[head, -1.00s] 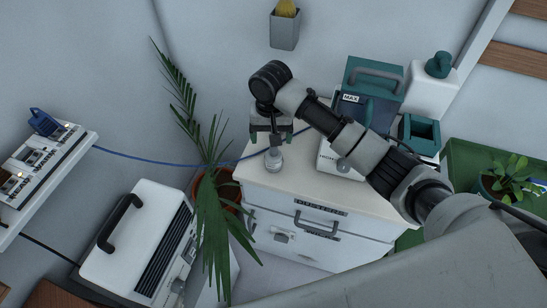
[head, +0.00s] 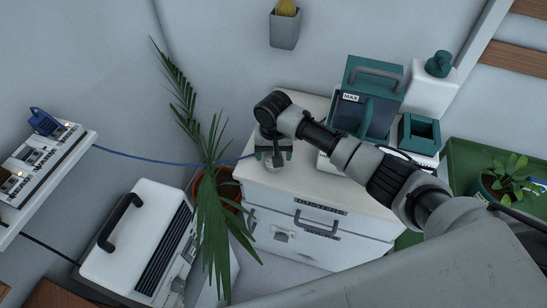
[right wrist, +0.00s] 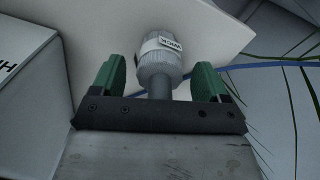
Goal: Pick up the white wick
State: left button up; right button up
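The white wick (right wrist: 159,66), a ribbed, rounded piece with a tag reading "WICK" and a narrower grey stem, stands on the white cabinet top in the right wrist view. In the head view, the wick (head: 271,167) is near the cabinet's front left corner, partly hidden by my gripper. My right gripper (head: 273,155) is over it from above. In the right wrist view my right gripper (right wrist: 160,77) is open, with green fingers on either side of the wick and visible gaps to both. My left gripper is not in view.
A palm (head: 210,190) stands left of the cabinet (head: 347,189), its fronds close to that edge. A blue cable (head: 150,160) runs behind the wick. A teal device marked "MAX" (head: 364,115) and a teal open box (head: 418,134) stand at the cabinet's right.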

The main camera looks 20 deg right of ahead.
jog(key=c, duration=0.9)
jog(key=shift+r, duration=0.1)
